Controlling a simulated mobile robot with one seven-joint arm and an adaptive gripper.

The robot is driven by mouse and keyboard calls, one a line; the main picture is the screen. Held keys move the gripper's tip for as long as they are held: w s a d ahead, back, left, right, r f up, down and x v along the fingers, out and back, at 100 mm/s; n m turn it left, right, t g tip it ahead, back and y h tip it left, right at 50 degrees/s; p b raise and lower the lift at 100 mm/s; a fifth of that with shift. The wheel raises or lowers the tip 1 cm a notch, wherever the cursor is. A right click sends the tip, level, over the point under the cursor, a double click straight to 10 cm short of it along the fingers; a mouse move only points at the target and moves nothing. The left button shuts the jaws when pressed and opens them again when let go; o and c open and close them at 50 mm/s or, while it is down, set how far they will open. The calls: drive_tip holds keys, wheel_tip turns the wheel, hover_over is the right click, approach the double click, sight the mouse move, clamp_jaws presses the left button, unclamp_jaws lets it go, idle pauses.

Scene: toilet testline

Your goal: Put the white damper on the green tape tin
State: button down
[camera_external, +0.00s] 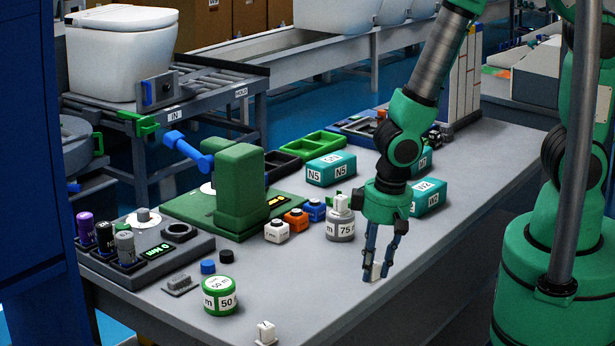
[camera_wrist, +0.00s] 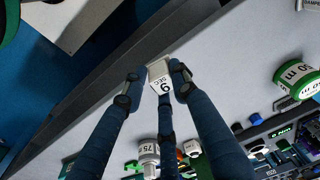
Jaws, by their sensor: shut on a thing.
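My gripper (camera_external: 377,272) points down near the front edge of the table, right of the tins. It is shut on a white damper (camera_wrist: 160,84), a small block with a "6 SEC" label. In the external view only a pale bit of the damper (camera_external: 375,271) shows between the fingers. Whether it touches the table is unclear. The green tape tin (camera_external: 220,297), round with a white "50 m" label, stands at the front left of the table, well left of my gripper. It also shows at the right of the wrist view (camera_wrist: 298,82).
A grey "75 m" tin (camera_external: 341,231) with a white and green piece on top stands left of my gripper. Another white block (camera_external: 265,331) lies at the front edge. White, orange and blue cubes (camera_external: 295,219) stand by the green press (camera_external: 241,190). Table between gripper and green tin is mostly clear.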

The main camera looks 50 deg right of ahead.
drive_tip(key=w+a+r+p, duration=0.2)
drive_tip(key=w+a+r, duration=0.1)
drive_tip(key=w+a, duration=0.2)
drive_tip(key=w+a+r+n+p, duration=0.1)
drive_tip(key=w+a+r+p, duration=0.1)
drive_tip(key=w+a, duration=0.3)
drive_tip(key=shift+w+a+r, duration=0.35)
drive_tip(key=shift+a+r, duration=0.5)
drive_tip(key=shift+a, duration=0.4)
drive_tip(key=b, duration=0.1)
hover_over(213, 286)
drive_tip(key=s, duration=0.1)
drive_tip(key=shift+s+d+f, duration=0.2)
drive_tip(key=shift+f, duration=0.5)
drive_tip(key=shift+w+a, duration=0.25)
drive_tip(key=shift+w, duration=0.1)
drive_tip(key=shift+f+b, duration=0.4)
drive_tip(key=shift+f, duration=1.4)
drive_tip(key=shift+f, duration=0.15)
